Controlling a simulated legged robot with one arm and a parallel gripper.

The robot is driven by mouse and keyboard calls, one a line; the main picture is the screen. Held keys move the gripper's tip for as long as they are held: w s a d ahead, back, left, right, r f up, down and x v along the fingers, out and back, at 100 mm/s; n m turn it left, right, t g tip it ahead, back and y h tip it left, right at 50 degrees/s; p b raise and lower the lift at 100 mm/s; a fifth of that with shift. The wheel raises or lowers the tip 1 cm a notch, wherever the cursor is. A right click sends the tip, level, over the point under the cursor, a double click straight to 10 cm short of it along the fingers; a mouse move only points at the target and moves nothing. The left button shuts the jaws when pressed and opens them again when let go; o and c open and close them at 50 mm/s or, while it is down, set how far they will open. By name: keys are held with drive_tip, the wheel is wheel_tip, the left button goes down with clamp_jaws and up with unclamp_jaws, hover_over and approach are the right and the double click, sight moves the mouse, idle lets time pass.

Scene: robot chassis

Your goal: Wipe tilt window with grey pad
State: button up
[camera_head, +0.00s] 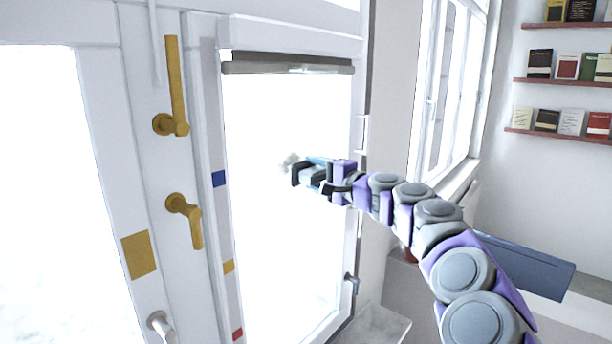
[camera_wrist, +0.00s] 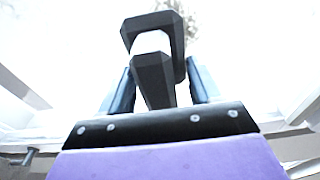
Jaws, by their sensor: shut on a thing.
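The tilt window (camera_head: 285,190) is the bright glass pane in a white frame, in the middle of the head view. My gripper (camera_head: 297,172) is in front of the pane, right of its centre.
Two brass handles (camera_head: 176,120) (camera_head: 188,222) and a silver handle (camera_head: 160,325) stick out from the white frame on the left. A grey window stay (camera_head: 351,284) is at the pane's lower right. Shelves with books (camera_head: 560,80) are on the right wall.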

drive_tip(key=shift+w+d, duration=0.55)
drive_tip(key=shift+w, duration=0.05)
drive_tip(key=shift+w+a+p, duration=0.15)
drive_tip(key=shift+w+p, duration=0.55)
drive_tip(key=shift+p, duration=0.1)
drive_tip(key=shift+w+d+p, duration=0.2)
drive_tip(key=shift+w+p, duration=0.3)
drive_tip(key=shift+w, duration=0.15)
drive_tip(key=shift+w+d+f, duration=0.1)
drive_tip(key=shift+w+d, duration=0.05)
drive_tip(key=shift+d, duration=0.1)
drive_tip(key=shift+s+a+r+b, duration=0.45)
drive_tip(key=shift+s+a, duration=0.1)
drive_tip(key=shift+s, duration=0.15)
drive_tip(key=shift+s+a+r+b, duration=0.45)
drive_tip(key=shift+s+a, duration=0.1)
drive_tip(key=shift+s, duration=0.15)
